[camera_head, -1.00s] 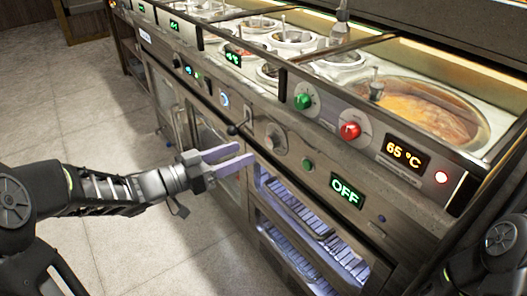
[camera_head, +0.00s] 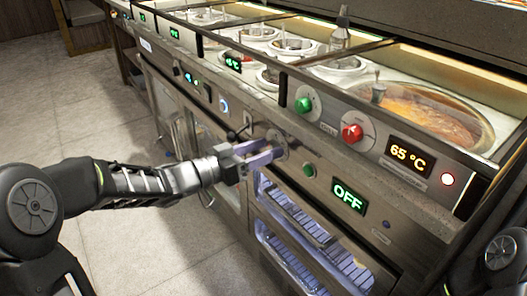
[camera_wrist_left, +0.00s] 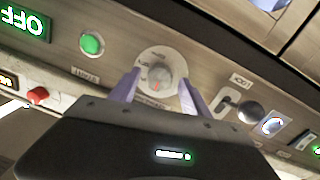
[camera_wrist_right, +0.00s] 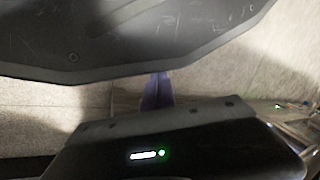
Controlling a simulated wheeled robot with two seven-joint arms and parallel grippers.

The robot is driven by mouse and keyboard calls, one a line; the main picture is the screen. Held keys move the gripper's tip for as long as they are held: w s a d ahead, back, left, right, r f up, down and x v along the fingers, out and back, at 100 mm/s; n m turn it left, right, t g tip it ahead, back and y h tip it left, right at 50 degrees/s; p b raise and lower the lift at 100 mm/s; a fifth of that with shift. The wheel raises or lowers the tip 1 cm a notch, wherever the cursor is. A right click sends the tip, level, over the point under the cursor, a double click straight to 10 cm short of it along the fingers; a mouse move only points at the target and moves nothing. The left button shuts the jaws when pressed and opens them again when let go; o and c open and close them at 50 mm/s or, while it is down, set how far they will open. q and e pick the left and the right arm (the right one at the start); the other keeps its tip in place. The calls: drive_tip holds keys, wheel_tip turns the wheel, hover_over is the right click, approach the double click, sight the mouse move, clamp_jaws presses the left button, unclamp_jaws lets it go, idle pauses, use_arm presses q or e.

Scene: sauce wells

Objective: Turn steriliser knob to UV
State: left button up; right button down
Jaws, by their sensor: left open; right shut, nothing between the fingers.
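The steriliser knob is a grey dial on a round pale plate; it shows in the left wrist view (camera_wrist_left: 158,75) with a red mark on its face. In the head view its plate (camera_head: 277,139) is partly hidden behind my fingers. My left gripper (camera_head: 274,152) is open at the panel; in the left wrist view its two purple fingers (camera_wrist_left: 157,92) stand on either side of the knob. I cannot tell whether they touch it. The display (camera_head: 348,196) beside the knob reads OFF in green. My right gripper (camera_wrist_right: 158,92) is shut and empty, away from the panel.
A green button (camera_head: 309,170) sits right of the knob. A black ball-ended lever (camera_wrist_left: 249,111) is close on its other side. Green (camera_head: 303,105) and red (camera_head: 352,132) knobs sit above. Lit racks (camera_head: 300,235) are below. The floor at left is clear.

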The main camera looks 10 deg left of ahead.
use_arm(q)
drive_tip(key=shift+c, duration=0.2)
clamp_jaws()
idle(0.4)
drive_tip(key=shift+m, duration=0.4)
drive_tip(key=m, duration=0.3)
drive_tip(key=m+b, duration=0.2)
drive_tip(key=m, duration=0.3)
drive_tip(key=shift+s+d+m, duration=0.1)
drive_tip(key=shift+d+m, duration=0.05)
drive_tip(key=shift+m, duration=0.25)
idle(0.3)
drive_tip(key=shift+o, duration=0.2)
unclamp_jaws()
